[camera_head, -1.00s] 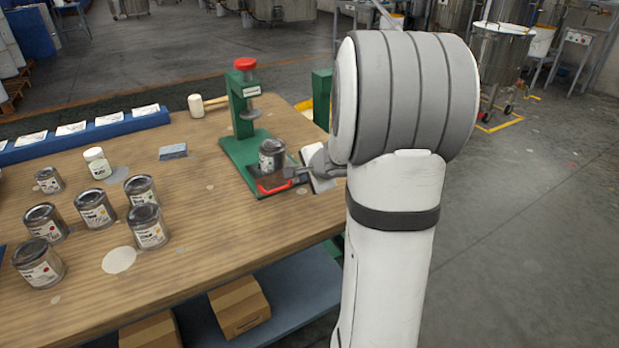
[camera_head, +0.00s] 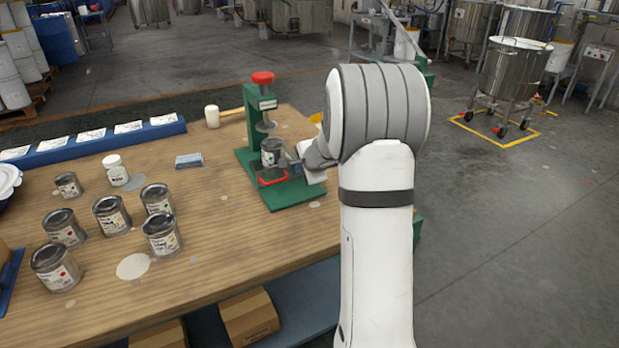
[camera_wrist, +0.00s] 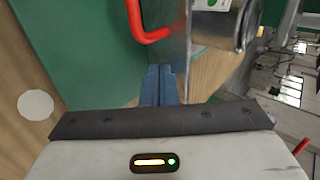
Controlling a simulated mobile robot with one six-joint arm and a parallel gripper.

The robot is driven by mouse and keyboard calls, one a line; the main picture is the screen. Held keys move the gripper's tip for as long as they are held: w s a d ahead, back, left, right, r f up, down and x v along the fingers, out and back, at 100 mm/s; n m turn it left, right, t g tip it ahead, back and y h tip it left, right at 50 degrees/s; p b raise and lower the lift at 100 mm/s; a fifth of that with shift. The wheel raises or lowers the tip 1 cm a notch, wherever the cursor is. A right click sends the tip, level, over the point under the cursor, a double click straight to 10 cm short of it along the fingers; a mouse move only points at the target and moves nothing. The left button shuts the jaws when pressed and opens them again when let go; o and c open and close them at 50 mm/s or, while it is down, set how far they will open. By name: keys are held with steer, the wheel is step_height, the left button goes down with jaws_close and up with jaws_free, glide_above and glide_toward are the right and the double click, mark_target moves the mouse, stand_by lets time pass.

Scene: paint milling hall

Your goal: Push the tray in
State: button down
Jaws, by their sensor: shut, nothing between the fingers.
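The tray (camera_wrist: 186,60) shows as a grey edge in the wrist view, with a red handle (camera_wrist: 146,30) at its front. In the head view the red handle (camera_head: 272,181) lies over the green press base (camera_head: 297,197). A grey paint can (camera_head: 271,150) stands on the tray beneath the screw of the green press (camera_head: 250,112). My gripper (camera_wrist: 161,68) is shut and empty, its blue fingertips close beside the tray's edge near the handle. Whether they touch it I cannot tell. In the head view my wrist partly hides the gripper.
Several paint cans (camera_head: 112,213) and a white jar (camera_head: 115,170) stand on the left of the wooden table (camera_head: 215,235). A mallet (camera_head: 212,116) lies behind the press. A blue rack (camera_head: 95,141) runs along the back. Open floor lies to the right.

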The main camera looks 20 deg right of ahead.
steer(key=w+p, duration=0.1)
steer(key=w, duration=0.3)
steer(key=shift+w+a+r, duration=0.1)
steer(key=shift+w, duration=0.3)
steer(key=shift+w+r, duration=0.1)
steer(key=shift+w, duration=0.15)
steer(key=shift+r, duration=0.1)
